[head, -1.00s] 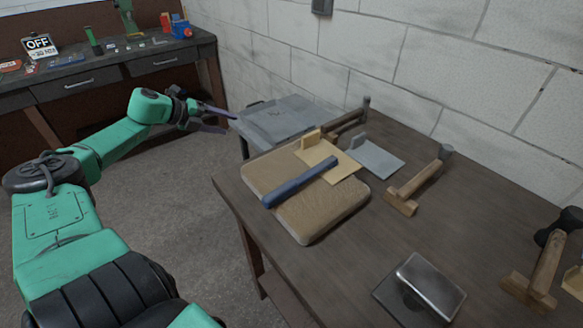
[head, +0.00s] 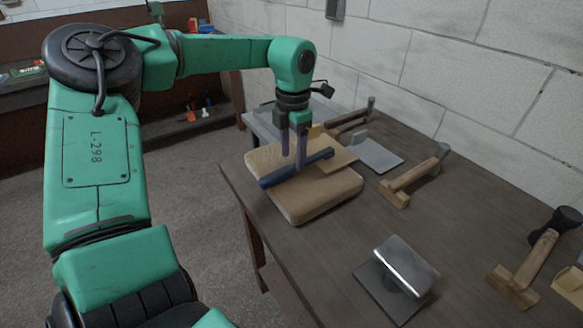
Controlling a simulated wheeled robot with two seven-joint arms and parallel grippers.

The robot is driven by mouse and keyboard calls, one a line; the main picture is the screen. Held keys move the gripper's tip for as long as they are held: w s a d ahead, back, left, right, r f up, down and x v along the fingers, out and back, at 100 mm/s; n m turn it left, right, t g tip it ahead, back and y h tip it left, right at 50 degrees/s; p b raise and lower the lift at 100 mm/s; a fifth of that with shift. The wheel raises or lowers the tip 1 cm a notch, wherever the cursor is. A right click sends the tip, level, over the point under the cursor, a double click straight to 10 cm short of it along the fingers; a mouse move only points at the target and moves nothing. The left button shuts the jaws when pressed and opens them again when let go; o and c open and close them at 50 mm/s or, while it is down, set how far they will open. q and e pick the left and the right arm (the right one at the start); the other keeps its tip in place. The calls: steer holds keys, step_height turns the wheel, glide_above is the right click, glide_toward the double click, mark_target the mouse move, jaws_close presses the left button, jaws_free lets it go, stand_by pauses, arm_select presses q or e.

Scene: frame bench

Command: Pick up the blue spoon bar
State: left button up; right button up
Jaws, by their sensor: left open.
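The blue spoon bar (head: 274,178) is a long dark blue bar lying at a slant across a tan padded block (head: 318,198) on the table. Its far end rests over a pale yellow plate (head: 342,157). My left gripper (head: 294,166) points down over the bar, with its fingers open at the bar's middle. The fingers hide a small part of the bar. I cannot tell whether they touch it. My right gripper is not in view.
The brown table (head: 330,248) also holds a grey plate (head: 378,156), wooden-handled tools (head: 412,182) and a shiny metal piece (head: 408,265) at the front. A white block wall (head: 480,70) stands behind.

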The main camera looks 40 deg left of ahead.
mark_target(291, 165)
arm_select(q)
steer(key=f, duration=0.2)
steer(key=f+p, duration=0.1)
steer(key=f, duration=0.1)
steer(key=shift+a, duration=0.3)
jaws_close()
